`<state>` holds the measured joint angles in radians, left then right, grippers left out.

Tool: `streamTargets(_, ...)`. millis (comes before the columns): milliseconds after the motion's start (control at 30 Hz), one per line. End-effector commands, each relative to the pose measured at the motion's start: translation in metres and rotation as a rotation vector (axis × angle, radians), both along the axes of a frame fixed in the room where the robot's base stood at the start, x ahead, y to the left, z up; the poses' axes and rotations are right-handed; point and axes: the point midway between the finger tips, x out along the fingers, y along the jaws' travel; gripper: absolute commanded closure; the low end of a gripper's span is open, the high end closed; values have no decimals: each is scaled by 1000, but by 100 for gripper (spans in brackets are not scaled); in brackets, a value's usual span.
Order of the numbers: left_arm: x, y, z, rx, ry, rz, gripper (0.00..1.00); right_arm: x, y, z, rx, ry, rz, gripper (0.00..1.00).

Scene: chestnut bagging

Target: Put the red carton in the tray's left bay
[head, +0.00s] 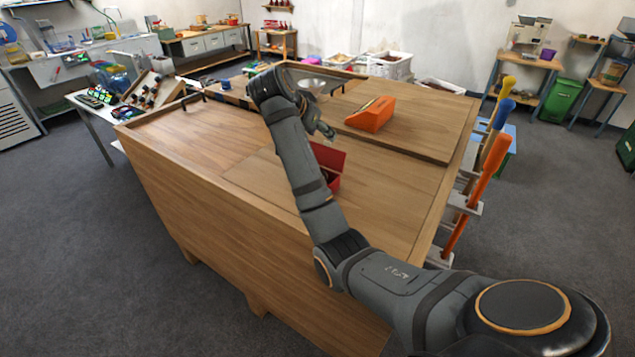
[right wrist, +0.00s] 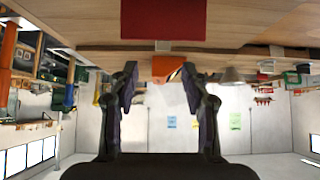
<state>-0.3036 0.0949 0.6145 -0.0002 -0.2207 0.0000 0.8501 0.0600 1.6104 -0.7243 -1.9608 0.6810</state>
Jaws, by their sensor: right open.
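The red carton (head: 335,162) sits on the wooden workbench in the head view, partly hidden behind my right arm. In the right wrist view the carton (right wrist: 163,18) is a plain red face at the top of the picture, in front of the fingers and apart from them. My right gripper (head: 322,128) is open and empty, just beyond the carton in the head view. The right wrist view shows its two fingers (right wrist: 160,88) spread apart with nothing between them. I cannot make out the tray or its left bay clearly. My left gripper is not in view.
An orange wedge-shaped box (head: 371,114) sits on a raised wooden board (head: 425,138) at the right. Tools with orange, blue and yellow handles (head: 480,180) hang off the bench's right edge. The bench's left front (head: 185,135) is clear.

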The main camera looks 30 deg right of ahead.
Motion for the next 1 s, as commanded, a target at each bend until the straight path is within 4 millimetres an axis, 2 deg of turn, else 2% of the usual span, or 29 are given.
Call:
streamTargets(133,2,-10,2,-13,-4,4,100,1,-2,-2,1,1,-1,53)
streamTargets(267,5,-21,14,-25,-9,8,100,8,-12,-13,0,5,-1,53)
streamTargets(433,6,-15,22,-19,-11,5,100,17,-28,-35,-1,2,-1,53)
streamTargets(700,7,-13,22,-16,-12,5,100,19,-31,-41,1,0,1,53)
streamTargets(767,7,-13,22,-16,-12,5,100,19,-31,-41,1,0,1,58)
streamTargets(1000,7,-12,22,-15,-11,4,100,19,-31,-41,1,0,1,91)
